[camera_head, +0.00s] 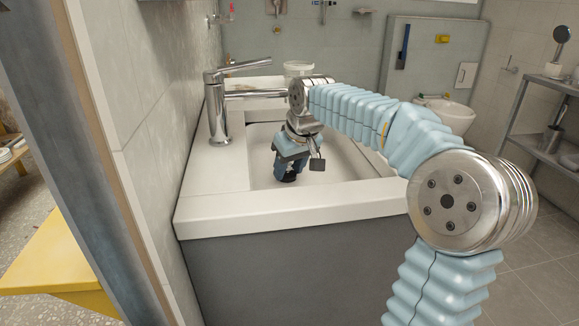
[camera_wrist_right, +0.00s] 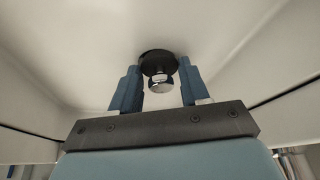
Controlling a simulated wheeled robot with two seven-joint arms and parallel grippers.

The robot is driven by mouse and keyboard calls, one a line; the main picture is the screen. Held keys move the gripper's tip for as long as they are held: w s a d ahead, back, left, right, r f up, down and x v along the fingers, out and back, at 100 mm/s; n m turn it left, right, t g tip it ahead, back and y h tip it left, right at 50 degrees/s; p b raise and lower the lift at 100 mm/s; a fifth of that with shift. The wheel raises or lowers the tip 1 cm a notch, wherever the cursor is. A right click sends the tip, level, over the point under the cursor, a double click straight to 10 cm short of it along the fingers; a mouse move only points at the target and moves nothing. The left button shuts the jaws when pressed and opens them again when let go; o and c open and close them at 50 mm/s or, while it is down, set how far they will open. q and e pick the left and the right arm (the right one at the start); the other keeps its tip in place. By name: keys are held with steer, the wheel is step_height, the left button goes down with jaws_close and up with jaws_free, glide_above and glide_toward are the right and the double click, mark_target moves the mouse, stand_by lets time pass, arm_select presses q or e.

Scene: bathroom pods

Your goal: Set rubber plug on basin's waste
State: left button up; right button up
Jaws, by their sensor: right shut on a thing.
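My right gripper (camera_head: 289,168) reaches down into the white basin (camera_head: 345,160), pointing at the basin floor. In the right wrist view, its blue fingers (camera_wrist_right: 160,88) are shut on the rubber plug (camera_wrist_right: 157,62), a black disc with a shiny metal knob between the fingertips. The plug is at or close above the basin floor; I cannot tell whether it touches. The basin's waste is not visible, perhaps hidden by the plug and gripper. My left gripper is not in view.
A chrome tap (camera_head: 217,110) stands at the basin's left, its lever and spout reaching right. A white tub (camera_head: 298,69) is behind the basin. The tiled wall is close on the left. A metal shelf (camera_head: 545,145) stands at far right, with clear floor before it.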

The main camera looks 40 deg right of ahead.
steer(key=shift+f, duration=0.15)
steer(key=shift+f, duration=0.15)
steer(key=o, duration=1)
steer(key=shift+o, duration=0.2)
steer(key=shift+r, duration=0.5)
steer(key=p+v, duration=0.1)
steer(key=v, duration=1)
steer(key=shift+s+r+p, duration=0.15)
steer(key=shift+r+p, duration=0.15)
